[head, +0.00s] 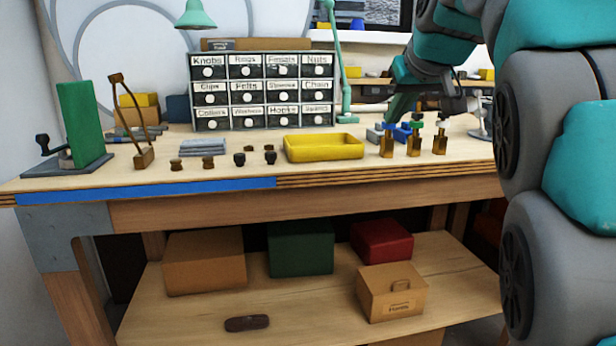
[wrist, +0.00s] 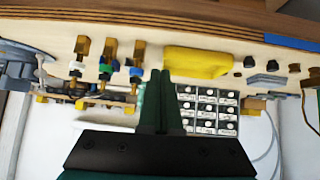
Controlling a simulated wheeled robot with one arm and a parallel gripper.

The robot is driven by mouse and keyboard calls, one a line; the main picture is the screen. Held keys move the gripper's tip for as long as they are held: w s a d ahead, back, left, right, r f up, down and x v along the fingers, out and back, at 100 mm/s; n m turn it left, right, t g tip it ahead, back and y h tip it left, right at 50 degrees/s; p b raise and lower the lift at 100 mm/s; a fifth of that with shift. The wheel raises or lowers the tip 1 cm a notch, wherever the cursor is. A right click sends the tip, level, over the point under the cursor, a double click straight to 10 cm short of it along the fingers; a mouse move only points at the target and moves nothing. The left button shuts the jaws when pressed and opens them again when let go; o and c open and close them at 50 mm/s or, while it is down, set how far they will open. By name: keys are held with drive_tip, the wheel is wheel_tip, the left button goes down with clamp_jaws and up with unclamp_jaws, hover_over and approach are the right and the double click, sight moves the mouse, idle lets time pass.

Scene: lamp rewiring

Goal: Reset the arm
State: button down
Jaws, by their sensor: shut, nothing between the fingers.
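My gripper (wrist: 158,74) is shut and empty, its two dark green fingers side by side in the middle of the wrist view. In the head view my gripper (head: 393,112) hangs at the end of my arm, which comes in from the upper right. Its tips point down over the back right of the bench, behind several brass fittings. Three brass fittings, blue-topped (head: 387,146), green-topped (head: 414,146) and white-topped (head: 440,146), stand at the bench's right. The wrist view is upside down; I cannot tell the exact fingertip height.
The wooden bench (head: 120,183) carries a yellow tray (head: 323,148), a labelled drawer cabinet (head: 263,90), small dark and brass parts, a brass lamp stem (head: 143,158) and a green panel (head: 80,125). A green desk lamp (head: 341,90) stands behind. Boxes sit on the lower shelf (head: 190,318).

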drive_tip(key=s+f+m+g, duration=0.1)
drive_tip(key=s+f+g, duration=0.4)
drive_tip(key=s+f, duration=1.3)
drive_tip(key=s+f+m+g+h, duration=0.1)
drive_tip(key=s+f+g, duration=0.5)
drive_tip(key=s+f, duration=1.2)
wheel_tip(320, 180, down, 5)
drive_tip(key=shift+s+a+f, duration=0.15)
drive_tip(key=shift+a, duration=0.05)
